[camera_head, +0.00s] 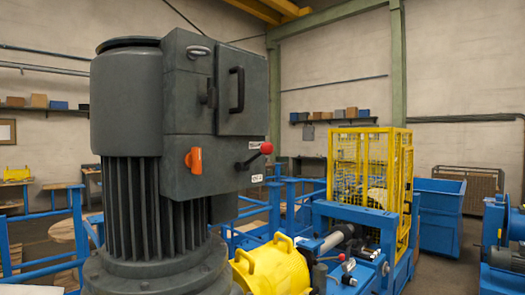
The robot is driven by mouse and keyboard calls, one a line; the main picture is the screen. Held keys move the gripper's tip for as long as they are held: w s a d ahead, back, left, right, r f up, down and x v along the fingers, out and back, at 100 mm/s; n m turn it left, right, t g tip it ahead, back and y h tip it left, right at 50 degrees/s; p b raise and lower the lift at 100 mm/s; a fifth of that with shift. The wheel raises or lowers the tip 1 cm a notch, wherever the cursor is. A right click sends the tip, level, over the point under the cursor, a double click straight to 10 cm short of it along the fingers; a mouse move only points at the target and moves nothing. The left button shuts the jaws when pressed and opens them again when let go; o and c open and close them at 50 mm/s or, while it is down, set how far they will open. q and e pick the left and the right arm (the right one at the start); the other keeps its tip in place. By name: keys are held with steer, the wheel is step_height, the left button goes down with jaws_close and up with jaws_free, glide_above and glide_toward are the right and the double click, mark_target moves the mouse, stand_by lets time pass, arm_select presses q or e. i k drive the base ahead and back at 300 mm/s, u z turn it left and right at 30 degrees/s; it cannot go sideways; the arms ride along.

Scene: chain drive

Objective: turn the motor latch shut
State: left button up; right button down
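A large dark grey motor (125,110) with a ribbed lower housing stands upright, close up at the left. A grey box on its side has a door (243,92) with a black vertical handle (237,90); the door looks closed. A small dark latch (209,95) sits at the door's left edge, but I cannot tell whether it is turned shut. Below are an orange part (194,160) and a lever with a red ball (266,148), its arm slanting up to the right. Neither of my grippers is in view.
A yellow rounded housing (270,268) and a blue-framed machine with a yellow mesh cage (370,165) stand right of the motor. Blue railings (75,215) run behind it. A blue bin (440,215) stands farther back. Open air lies right of the door.

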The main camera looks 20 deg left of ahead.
mark_target(211, 98)
steer(key=z, duration=0.7)
steer(key=i, duration=0.3)
steer(key=u, duration=1.6)
